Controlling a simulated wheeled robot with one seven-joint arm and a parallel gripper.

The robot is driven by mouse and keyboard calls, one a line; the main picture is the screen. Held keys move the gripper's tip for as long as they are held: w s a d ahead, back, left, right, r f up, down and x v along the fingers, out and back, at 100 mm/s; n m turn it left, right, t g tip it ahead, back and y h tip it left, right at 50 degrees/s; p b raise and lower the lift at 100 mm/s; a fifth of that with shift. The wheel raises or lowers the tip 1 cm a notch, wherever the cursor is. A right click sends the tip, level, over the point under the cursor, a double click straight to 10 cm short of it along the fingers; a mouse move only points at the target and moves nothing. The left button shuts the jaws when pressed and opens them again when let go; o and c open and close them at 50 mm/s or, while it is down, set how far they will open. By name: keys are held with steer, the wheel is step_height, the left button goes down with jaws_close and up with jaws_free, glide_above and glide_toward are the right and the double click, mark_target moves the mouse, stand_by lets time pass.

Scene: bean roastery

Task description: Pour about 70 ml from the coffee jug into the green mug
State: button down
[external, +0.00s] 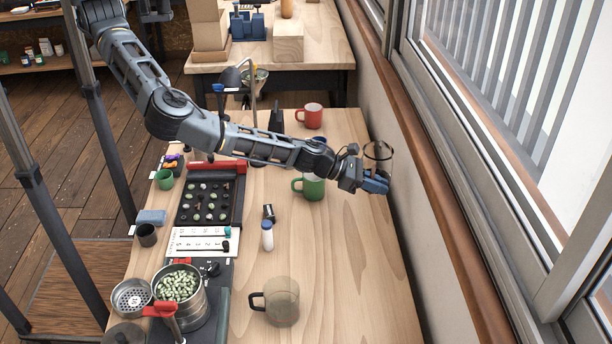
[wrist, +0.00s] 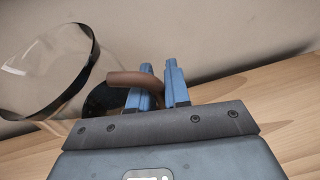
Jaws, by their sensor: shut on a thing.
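My gripper (external: 374,184) is shut on the handle of a glass jug (external: 379,150), which I take as the coffee jug, near the wall side of the table. In the wrist view, the blue fingers (wrist: 159,80) close on its brown handle (wrist: 128,78). The clear jug (wrist: 48,62) with a dark rim is at the left, looking tilted in that view. A dark patch by the handle may be coffee; I cannot tell the level. The green mug (external: 313,188) stands on the table left of my gripper, handle to the left, its top partly hidden by my arm.
A red mug (external: 309,115) stands farther back, a blue one (external: 320,141) behind my arm. A white bottle (external: 267,235) and bean tray (external: 211,198) are left. The wall and window ledge (external: 412,165) are close on the right.

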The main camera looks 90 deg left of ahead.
steer(key=s+f+n+y, duration=0.1)
steer(key=s+f+y, duration=0.1)
steer(key=f, duration=0.1)
steer(key=s+d+f+n+y+p, duration=0.1)
steer(key=s+f+n, duration=0.1)
steer(key=f, duration=0.1)
steer(key=s+f+n+y, duration=0.1)
steer(key=s+f+y, duration=0.1)
steer(key=f, duration=0.1)
steer(key=shift+s+d+f+n+y, duration=0.1)
steer(key=shift+d+f+n+y, duration=0.2)
steer(key=shift+n, duration=0.1)
steer(key=shift+r, duration=0.1)
